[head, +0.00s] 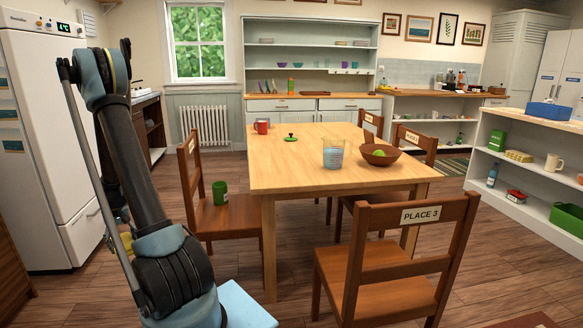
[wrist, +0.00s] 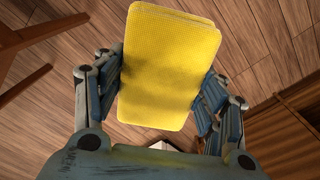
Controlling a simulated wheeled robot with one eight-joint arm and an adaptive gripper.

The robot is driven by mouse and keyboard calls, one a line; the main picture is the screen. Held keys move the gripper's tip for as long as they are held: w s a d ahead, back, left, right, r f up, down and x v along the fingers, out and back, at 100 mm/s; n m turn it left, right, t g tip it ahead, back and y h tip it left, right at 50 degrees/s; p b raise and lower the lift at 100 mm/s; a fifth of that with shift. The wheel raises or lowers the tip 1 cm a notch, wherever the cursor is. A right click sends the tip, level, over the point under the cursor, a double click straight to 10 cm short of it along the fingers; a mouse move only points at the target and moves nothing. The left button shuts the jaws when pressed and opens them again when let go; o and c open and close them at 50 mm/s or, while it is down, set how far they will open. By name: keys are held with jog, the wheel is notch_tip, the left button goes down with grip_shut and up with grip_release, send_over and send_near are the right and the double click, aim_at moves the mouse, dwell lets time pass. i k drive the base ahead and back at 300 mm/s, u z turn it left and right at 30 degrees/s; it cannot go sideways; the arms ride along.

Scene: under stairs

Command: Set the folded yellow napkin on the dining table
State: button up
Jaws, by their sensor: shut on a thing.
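The folded yellow napkin (wrist: 172,62) is held between the fingers of my gripper (wrist: 162,85), which is shut on it, in the wrist view. Wooden floor shows below it. In the head view my arm hides most of the gripper, and only a small yellow patch (head: 131,246) shows beside the arm at lower left. The wooden dining table (head: 300,170) stands in the middle of the head view, to the right of my arm. The gripper is apart from the table, on its left near side.
A red mug (head: 262,126), a clear cup (head: 333,153), a brown bowl (head: 379,154) and a small green item (head: 290,138) are on the table. A chair (head: 208,200) with a green mug (head: 220,193) is at the left; the PLACE 3 chair (head: 395,260) is in front. The table's near left is bare.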

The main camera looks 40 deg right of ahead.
aim_at(277, 154)
jog(key=z, duration=0.1)
jog(key=k, duration=0.2)
jog(key=z, duration=0.6)
